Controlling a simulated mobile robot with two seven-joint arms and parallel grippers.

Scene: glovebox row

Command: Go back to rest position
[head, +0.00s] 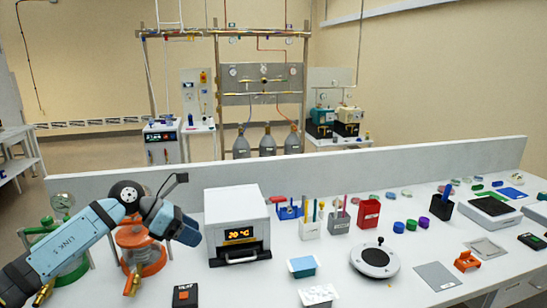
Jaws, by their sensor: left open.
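My left arm comes in from the left, with its blue link raised over the bench (330,265). My left gripper (188,232) is dark grey-blue, points down and to the right, and hangs in front of an orange round-based stand. It is open, and I see nothing held in it. My right gripper is not in view.
A green stand (70,255) and an orange stand (148,252) are behind and below my left arm. A black box with a red button (185,295) lies at the front. A round plate device (375,258), a blue-topped tray (302,266) and coloured racks stand to the right.

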